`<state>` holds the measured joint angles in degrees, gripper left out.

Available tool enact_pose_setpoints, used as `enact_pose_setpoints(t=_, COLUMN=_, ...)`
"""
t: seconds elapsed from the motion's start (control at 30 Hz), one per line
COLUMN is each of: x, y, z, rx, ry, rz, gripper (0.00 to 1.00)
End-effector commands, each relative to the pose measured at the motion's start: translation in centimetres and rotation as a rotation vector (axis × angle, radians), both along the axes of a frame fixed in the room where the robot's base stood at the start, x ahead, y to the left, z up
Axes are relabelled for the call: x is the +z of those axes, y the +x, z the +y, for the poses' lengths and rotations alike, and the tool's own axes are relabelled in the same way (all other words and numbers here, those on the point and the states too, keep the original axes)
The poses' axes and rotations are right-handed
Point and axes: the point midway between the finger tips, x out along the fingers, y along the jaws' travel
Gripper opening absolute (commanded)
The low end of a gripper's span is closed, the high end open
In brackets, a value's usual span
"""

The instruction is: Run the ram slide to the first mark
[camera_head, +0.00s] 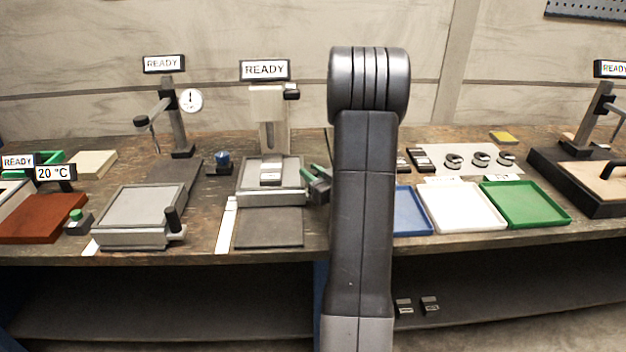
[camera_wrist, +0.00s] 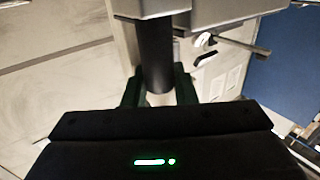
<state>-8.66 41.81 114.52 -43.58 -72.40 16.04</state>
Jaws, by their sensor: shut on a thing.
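My gripper (camera_head: 318,182), with green fingers, is at the plate's right side. In the wrist view, my gripper (camera_wrist: 158,92) is shut around a black upright handle (camera_wrist: 155,50), which joins a grey metal part (camera_wrist: 215,10). My arm hides the area right of the station. A white strip (camera_head: 226,225) lies left of the bed; no marks are readable.
Another station with a grey plate (camera_head: 140,207) and a black handle (camera_head: 173,221) stands to the left. Blue (camera_head: 411,232), white (camera_head: 500,226) and green (camera_head: 568,221) trays lie to the right, behind them several dark round pieces (camera_head: 480,158).

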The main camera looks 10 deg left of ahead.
Motion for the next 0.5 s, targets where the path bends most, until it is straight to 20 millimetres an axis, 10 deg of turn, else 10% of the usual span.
enact_pose_setpoints(t=0.27, x=0.04, y=0.1, z=0.03, rx=0.0, ry=0.001, rz=0.001, gripper=0.0)
enact_pose_setpoints(t=0.3, x=0.04, y=0.1, z=0.03, rx=0.0, ry=0.001, rz=0.001, gripper=0.33)
enact_pose_setpoints(t=0.5, x=0.03, y=0.1, z=0.04, rx=0.0, ry=0.0, rz=0.0, gripper=0.45)
